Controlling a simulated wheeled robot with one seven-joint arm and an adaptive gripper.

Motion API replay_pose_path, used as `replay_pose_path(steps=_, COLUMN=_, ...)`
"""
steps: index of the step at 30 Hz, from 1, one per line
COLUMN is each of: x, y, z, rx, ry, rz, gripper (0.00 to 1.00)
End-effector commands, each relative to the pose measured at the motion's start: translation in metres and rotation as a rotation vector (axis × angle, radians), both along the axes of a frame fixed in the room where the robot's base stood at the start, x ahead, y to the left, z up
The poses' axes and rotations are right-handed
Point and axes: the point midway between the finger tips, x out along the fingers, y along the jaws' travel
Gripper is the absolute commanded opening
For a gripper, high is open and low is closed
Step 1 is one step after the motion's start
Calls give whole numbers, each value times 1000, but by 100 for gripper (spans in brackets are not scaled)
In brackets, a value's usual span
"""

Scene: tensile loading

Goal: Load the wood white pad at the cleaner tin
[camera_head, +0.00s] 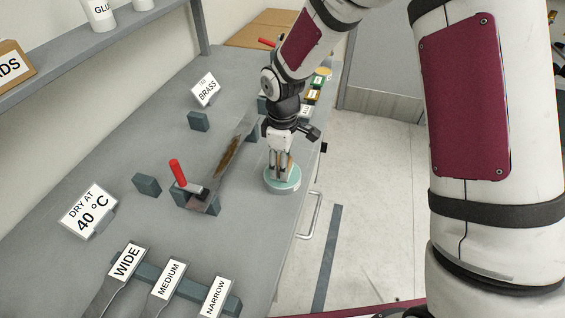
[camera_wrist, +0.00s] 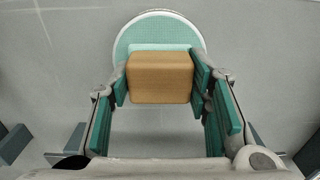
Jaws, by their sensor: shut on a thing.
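My gripper (camera_head: 283,168) is low over the bench, pointing down, and shut on the wood white pad. In the wrist view the pad's brown wooden block (camera_wrist: 160,78) sits between the two green-lined fingers, with a pale strip along its far edge. The cleaner tin (camera_head: 284,186) is a round, shallow tin with a teal top and pale rim, directly under the gripper near the bench's right edge. Its teal face and rim (camera_wrist: 160,24) also show behind the block in the wrist view. The pad's underside is hidden, and I cannot tell whether it touches the tin.
A rusty metal strip (camera_head: 229,156) lies left of the gripper, with a red-handled clamp (camera_head: 181,176) at its near end. WIDE, MEDIUM and NARROW tools (camera_head: 166,279) lie at the front.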

Motion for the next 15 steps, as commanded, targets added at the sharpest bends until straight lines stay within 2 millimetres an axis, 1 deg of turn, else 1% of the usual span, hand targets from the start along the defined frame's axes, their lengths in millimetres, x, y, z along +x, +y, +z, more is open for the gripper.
replay_pose_path(steps=1, x=0, y=0, z=7, rx=1, ry=-4, rz=-1, gripper=22)
replay_pose_path(steps=3, x=0, y=0, z=12, rx=1, ry=-5, rz=-1, gripper=22)
replay_pose_path(steps=15, x=0, y=0, z=41, rx=1, ry=-5, rz=0, gripper=22)
